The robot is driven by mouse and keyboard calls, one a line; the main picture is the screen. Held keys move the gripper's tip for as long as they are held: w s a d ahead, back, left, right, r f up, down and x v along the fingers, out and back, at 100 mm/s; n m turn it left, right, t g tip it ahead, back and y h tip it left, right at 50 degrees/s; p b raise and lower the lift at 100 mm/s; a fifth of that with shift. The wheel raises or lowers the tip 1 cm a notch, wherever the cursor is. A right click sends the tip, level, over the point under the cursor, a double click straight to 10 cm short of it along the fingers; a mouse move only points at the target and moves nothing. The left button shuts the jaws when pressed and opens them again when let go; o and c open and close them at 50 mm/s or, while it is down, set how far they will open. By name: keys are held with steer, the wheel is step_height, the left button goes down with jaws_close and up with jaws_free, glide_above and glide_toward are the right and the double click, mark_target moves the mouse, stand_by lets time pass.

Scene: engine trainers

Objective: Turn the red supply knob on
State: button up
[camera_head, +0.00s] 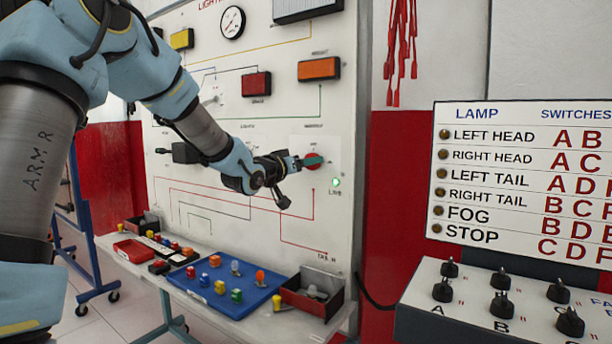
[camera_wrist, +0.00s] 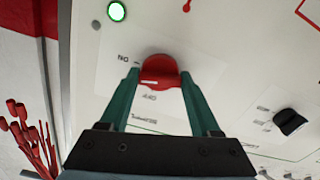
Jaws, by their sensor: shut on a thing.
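The red supply knob (camera_head: 314,160) is on the white panel, at the tip of my gripper (camera_head: 301,163). In the wrist view the knob (camera_wrist: 161,72) sits between the two green fingers (camera_wrist: 160,88), and my gripper is shut on it. The white mark on the knob lies roughly level in that view, on the side toward the ON label. An OFF label shows below the knob. A green lamp (camera_head: 336,183) marked LIVE is lit on the panel, and it also shows in the wrist view (camera_wrist: 116,11).
A black knob (camera_wrist: 289,121) is on the panel to the right in the wrist view. A lamp switch console (camera_head: 440,318) stands at the right.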

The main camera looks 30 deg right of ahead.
steer(key=shift+f+m+b, duration=0.1)
steer(key=shift+m+b, duration=1.1)
steer(key=shift+m, duration=0.3)
steer(key=o, duration=1.4)
steer(key=b+v, duration=0.1)
steer(key=v, duration=1)
steer(key=shift+w, duration=0.1)
